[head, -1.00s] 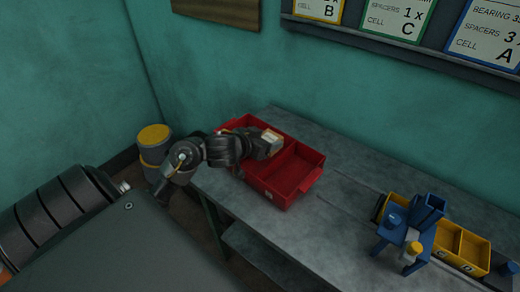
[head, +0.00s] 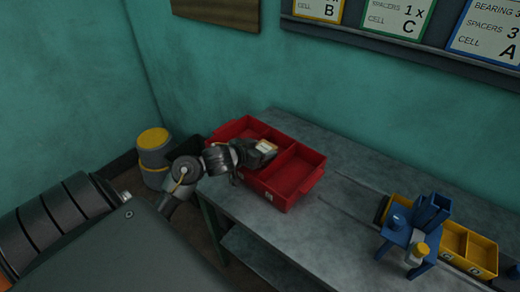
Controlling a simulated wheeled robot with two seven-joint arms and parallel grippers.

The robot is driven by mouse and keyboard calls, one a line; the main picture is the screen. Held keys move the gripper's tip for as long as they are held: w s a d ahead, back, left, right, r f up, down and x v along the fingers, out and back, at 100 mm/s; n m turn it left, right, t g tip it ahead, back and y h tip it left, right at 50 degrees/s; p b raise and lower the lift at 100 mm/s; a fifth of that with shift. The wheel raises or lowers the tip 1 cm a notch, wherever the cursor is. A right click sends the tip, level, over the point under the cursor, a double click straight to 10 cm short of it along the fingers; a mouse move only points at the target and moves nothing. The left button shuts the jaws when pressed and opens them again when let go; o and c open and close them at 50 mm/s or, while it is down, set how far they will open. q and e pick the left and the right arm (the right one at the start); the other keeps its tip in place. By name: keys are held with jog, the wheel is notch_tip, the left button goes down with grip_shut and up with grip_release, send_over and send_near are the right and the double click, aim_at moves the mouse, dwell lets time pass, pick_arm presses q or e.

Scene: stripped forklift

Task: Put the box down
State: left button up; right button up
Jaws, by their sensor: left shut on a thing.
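A small pale box (head: 266,147) is at the fingertips of my left gripper (head: 256,153), which comes in from the left and is shut on it. The box is over the red tray (head: 310,182), near its middle divider. I cannot tell whether the box touches the tray. The tray has compartments, and its right front one looks empty. My left gripper and wrist hide part of the tray's left front side. My right gripper is not in view.
The tray stands on a grey workbench (head: 355,222). A blue fixture (head: 414,230) and yellow bins (head: 468,246) stand at the bench's right. A grey bin with a yellow lid (head: 152,150) stands on the floor at left. Bare bench lies between tray and fixture.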

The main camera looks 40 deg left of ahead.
pick_arm(q)
jog(key=shift+f+b, duration=0.3)
jog(key=shift+f, duration=0.3)
jog(key=o, duration=0.8)
jog(key=shift+r, duration=0.15)
jog(key=v, duration=0.4)
jog(key=p+v, duration=0.1)
jog(key=v, duration=0.3)
jog(key=p+v, duration=0.1)
jog(key=v, duration=0.3)
jog(key=shift+r, duration=0.5)
